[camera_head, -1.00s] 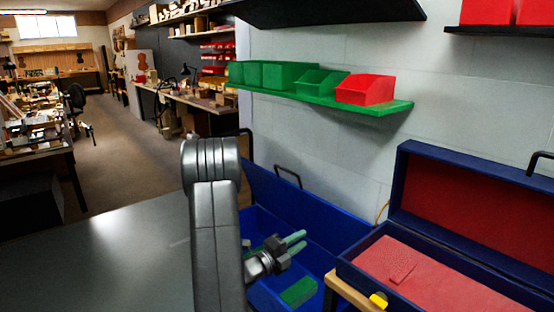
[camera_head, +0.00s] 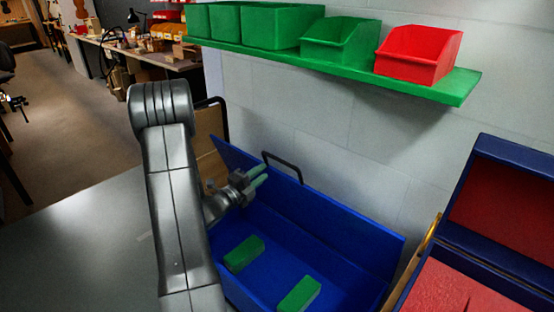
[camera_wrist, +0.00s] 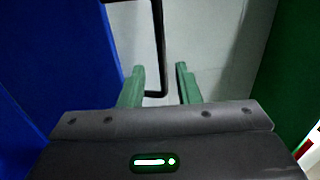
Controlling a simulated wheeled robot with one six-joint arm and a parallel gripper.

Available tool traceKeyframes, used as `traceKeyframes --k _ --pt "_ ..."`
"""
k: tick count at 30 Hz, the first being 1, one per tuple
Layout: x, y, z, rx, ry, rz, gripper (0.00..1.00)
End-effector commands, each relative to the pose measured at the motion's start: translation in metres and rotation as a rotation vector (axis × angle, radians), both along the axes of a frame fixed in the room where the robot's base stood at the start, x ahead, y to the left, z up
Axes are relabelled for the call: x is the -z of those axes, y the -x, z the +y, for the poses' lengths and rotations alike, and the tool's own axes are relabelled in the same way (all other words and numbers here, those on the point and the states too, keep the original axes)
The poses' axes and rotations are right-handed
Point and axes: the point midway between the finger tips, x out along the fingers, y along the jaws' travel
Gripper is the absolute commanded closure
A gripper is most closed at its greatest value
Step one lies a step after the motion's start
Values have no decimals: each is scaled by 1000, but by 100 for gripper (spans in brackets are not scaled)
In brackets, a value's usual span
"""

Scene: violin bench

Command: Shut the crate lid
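The blue crate (camera_head: 345,292) stands open below the wall, with two green blocks (camera_head: 244,253) on its floor. Its blue lid (camera_head: 345,220) is raised, tilted back toward the wall, with a black handle (camera_head: 297,172) on its upper edge. My gripper (camera_head: 262,176) is in front of the lid, just left of the handle in the head view. In the wrist view, its green fingers (camera_wrist: 158,80) are apart, with the black handle (camera_wrist: 160,45) showing between them. I cannot tell whether the handle is within their reach. The lid fills the left there (camera_wrist: 60,60).
A green shelf (camera_head: 455,87) with green bins (camera_head: 285,25) and a red bin (camera_head: 418,55) hangs above the crate. An open blue case with red lining (camera_head: 450,290) stands at right. A grey surface (camera_head: 80,250) lies at left.

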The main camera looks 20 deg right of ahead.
Motion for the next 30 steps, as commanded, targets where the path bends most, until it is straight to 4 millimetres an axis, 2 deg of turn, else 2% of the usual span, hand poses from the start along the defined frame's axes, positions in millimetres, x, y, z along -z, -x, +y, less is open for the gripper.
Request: traceKeyframes --k 1,6,12,18,26,30 --pt "-3 -3 -12 6 1 -1 70" --pt "-7 -17 -44 4 0 -2 70" --pt "-10 -28 -71 2 0 0 70" --pt "-11 -33 -82 1 0 0 70" --pt "-11 -34 -82 0 0 0 70" --pt "-11 -33 -82 0 0 0 98"
